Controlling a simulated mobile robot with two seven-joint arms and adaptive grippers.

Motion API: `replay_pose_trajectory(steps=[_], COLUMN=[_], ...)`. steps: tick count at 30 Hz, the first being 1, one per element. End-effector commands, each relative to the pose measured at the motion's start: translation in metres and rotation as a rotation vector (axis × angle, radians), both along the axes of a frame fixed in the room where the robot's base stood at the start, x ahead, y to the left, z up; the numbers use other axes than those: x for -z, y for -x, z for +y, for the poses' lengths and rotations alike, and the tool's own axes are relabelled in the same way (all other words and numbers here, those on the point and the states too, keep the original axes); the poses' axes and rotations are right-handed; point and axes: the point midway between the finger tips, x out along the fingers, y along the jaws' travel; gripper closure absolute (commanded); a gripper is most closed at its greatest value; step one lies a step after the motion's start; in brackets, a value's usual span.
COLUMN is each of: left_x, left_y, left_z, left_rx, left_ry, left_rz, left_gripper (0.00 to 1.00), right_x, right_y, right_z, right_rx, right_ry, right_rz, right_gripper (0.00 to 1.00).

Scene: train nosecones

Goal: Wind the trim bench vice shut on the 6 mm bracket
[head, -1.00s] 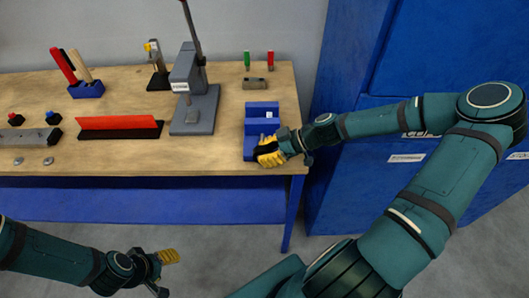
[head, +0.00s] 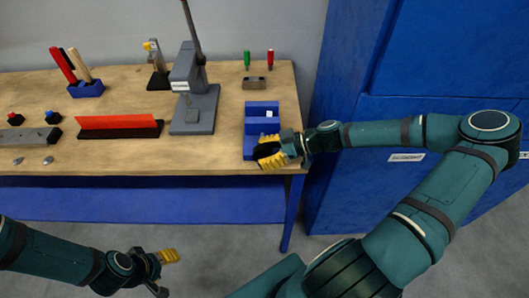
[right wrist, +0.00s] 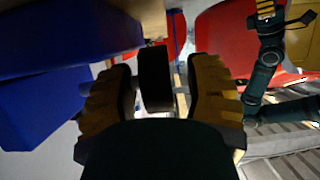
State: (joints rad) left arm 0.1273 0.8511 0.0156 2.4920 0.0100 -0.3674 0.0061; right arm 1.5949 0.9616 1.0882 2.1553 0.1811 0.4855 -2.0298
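The blue bench vice (head: 262,106) sits at the bench's front right corner. A small pale piece (head: 269,114), perhaps the bracket, shows at its jaws; whether it is clamped is too small to tell. My right gripper (head: 268,154) is at the vice's front end, around the black handle knob (head: 264,150). In the right wrist view the black knob (right wrist: 155,78) lies between the two yellow fingers, with narrow gaps beside it, so they look open around it. The blue vice body (right wrist: 60,50) fills the upper left there. My left gripper (head: 166,257) is low, in front of the bench, away from the vice.
The wooden bench (head: 215,150) also bears a grey press (head: 192,100), a red strip on a black base (head: 120,123), a small grey block (head: 255,83) and a blue tool holder (head: 86,90). A blue cabinet (head: 430,60) stands close on the right.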

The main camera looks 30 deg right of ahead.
Motion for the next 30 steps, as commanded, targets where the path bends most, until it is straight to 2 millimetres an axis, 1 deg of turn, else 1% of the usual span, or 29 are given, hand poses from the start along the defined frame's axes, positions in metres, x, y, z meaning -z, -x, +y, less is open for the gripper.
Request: replay_pose_trajectory(steps=[8,13,17,24,30], left_x=[0.0,0.0,0.0,0.0,0.0], left_y=[0.0,0.0,0.0,0.0,0.0], left_z=[0.0,0.0,0.0,0.0,0.0], left_rx=[0.0,0.0,0.0,0.0,0.0], left_ry=[0.0,0.0,0.0,0.0,0.0], left_rz=[0.0,0.0,0.0,0.0,0.0], left_gripper=[0.47,0.47,0.47,0.47,0.47], right_x=[0.0,-0.004,-0.011,-0.03,-0.041], right_y=[0.0,0.004,0.015,0.039,0.052], right_z=[-0.001,-0.01,-0.028,-0.066,-0.088], right_rx=[0.002,0.006,0.008,0.007,0.004], right_ry=[0.001,0.003,0.004,0.003,0.002], right_rz=[0.0,-0.001,0.0,0.0,0.0], right_gripper=[0.47,0.47,0.47,0.47,0.47])
